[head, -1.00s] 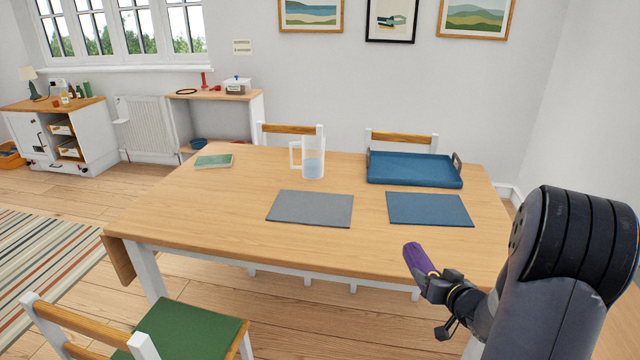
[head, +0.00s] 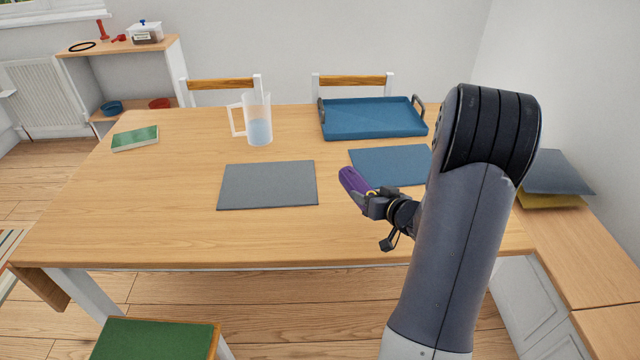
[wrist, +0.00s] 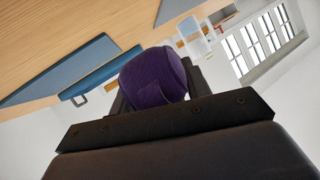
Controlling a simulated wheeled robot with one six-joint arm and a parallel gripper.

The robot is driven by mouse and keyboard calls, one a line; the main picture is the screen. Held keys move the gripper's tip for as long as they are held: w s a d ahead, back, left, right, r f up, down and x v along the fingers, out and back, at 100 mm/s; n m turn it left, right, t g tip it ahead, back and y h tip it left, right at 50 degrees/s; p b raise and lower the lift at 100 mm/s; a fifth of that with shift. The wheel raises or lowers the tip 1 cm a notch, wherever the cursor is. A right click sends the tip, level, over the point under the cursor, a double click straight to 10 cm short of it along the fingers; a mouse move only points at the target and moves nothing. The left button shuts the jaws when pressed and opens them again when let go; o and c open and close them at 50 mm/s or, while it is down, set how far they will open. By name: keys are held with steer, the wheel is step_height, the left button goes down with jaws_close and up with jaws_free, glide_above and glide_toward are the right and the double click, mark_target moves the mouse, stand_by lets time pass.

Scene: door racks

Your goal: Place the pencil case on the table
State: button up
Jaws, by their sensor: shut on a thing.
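The purple pencil case (head: 353,181) is held in my gripper (head: 371,196), which is shut on it. In the head view the case shows over the table (head: 180,225), near the blue placemat's left front corner. I cannot tell its exact height above the table. In the wrist view the purple case (wrist: 153,78) fills the space between the fingers (wrist: 160,105), with the wooden table top (wrist: 60,40) beyond it. My arm hides part of the table's right side.
A grey placemat (head: 268,185) and a blue placemat (head: 388,164) lie on the table. A blue tray (head: 372,119), a clear jug (head: 258,122) and a green book (head: 135,138) stand farther back. The table's left front is clear. A green-seated chair (head: 155,340) is in front.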

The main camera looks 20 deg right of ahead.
mark_target(365, 231)
step_height(365, 231, down, 10)
steer(key=shift+r+b, duration=0.1)
steer(key=shift+b, duration=0.55)
steer(key=o, duration=1)
steer(key=shift+f, duration=0.2)
steer(key=shift+r, duration=0.2)
steer(key=shift+s+d+r, duration=0.1)
steer(key=shift+s, duration=0.2)
steer(key=v, duration=1.1)
steer(key=shift+s+r, duration=0.1)
steer(key=shift+s, duration=0.15)
